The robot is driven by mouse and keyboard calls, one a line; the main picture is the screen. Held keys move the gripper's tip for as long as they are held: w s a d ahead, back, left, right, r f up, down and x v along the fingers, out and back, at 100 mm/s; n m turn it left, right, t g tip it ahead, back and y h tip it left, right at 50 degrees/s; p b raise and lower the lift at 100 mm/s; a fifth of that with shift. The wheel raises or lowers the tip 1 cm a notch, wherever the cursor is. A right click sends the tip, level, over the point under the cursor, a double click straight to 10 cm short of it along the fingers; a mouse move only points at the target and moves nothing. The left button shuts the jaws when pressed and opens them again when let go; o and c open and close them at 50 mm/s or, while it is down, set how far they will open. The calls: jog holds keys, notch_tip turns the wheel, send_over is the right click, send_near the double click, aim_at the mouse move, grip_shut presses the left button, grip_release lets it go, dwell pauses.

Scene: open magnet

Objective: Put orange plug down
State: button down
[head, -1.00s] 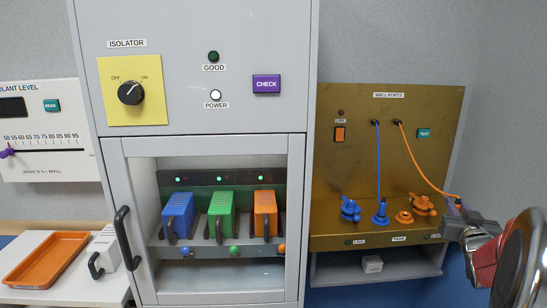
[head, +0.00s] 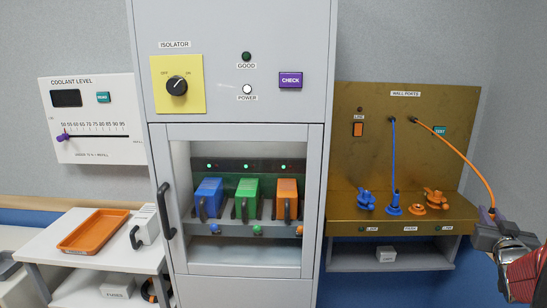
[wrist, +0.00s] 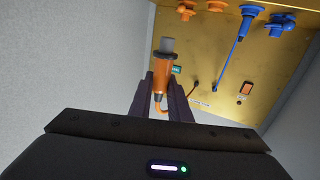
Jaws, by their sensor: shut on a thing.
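My gripper (head: 488,220) is at the right of the head view, beside and in front of the brass wall-ports panel (head: 365,150). In the wrist view my gripper (wrist: 170,90) is shut on the orange plug (wrist: 160,72), an orange body with a dark collar and grey tip, held clear of the panel. In the head view the plug is mostly hidden by the jaws. Its orange cable (head: 468,160) runs from the panel's upper port to my gripper. An orange round fitting (head: 413,209) and an orange winged cap (head: 436,199) are on the panel's ledge.
A blue plug (head: 393,203) with a blue cable stands on the ledge beside a blue winged cap (head: 366,201). A shelf (head: 350,257) with a small white block lies below. The grey cabinet (head: 236,120) stands left; an orange tray (head: 93,230) is on a white table.

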jog(key=shift+a+r, duration=0.1)
jog(key=shift+r, duration=0.55)
jog(key=shift+s+a+f, duration=0.1)
jog(key=shift+s, duration=0.2)
jog(key=w+a+f+n+y, duration=0.2)
jog(key=a+f, duration=0.4)
jog(key=a, duration=0.9)
jog(key=w+a+f+n+t+y, duration=0.1)
jog(key=a+f, duration=0.6)
jog(key=a, duration=0.8)
jog(key=w+a+f+n+t+y, duration=0.1)
jog(key=w+a+f+y, duration=0.4)
jog(key=a, duration=1.1)
notch_tip(320, 180, down, 2)
jog(key=shift+f+n+y, duration=0.15)
jog(key=shift+n+y, duration=0.25)
jog(key=shift+n, duration=0.5)
jog(key=s+f, duration=0.5)
jog(key=f, duration=0.1)
jog(key=shift+f, duration=0.15)
